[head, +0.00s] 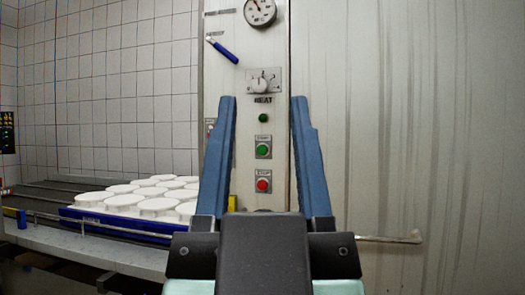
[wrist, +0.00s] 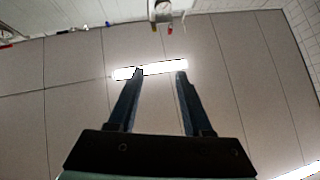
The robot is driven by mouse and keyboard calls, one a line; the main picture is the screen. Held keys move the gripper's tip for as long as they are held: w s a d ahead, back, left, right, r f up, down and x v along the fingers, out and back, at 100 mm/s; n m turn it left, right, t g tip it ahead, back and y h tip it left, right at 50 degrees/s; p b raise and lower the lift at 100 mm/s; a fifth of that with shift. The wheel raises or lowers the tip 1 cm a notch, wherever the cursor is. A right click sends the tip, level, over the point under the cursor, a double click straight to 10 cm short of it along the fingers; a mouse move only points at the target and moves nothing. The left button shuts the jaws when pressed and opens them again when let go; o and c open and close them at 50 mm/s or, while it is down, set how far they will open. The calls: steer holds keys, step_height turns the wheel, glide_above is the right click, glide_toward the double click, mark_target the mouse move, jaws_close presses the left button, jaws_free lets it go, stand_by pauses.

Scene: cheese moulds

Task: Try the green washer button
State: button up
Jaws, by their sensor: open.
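The green button (head: 263,150) sits in a small plate on a pale metal control panel, above a red button (head: 263,185). A small green lamp or stud (head: 263,118) is above it. My gripper (head: 263,98) is open and empty, its two blue fingers pointing up on either side of the button column in the head view. The green button shows between the fingers; whether they touch the panel cannot be told. In the wrist view my gripper (wrist: 160,72) is open against a large panelled surface, and no green button can be made out there.
The panel also carries a knob (head: 263,85), a round gauge (head: 260,12) and a blue-handled lever (head: 223,50). To the left, a blue tray (head: 115,222) of several white moulds (head: 157,206) stands on a counter. Bare metal wall (head: 430,120) fills the right.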

jaws_close()
stand_by(1.8)
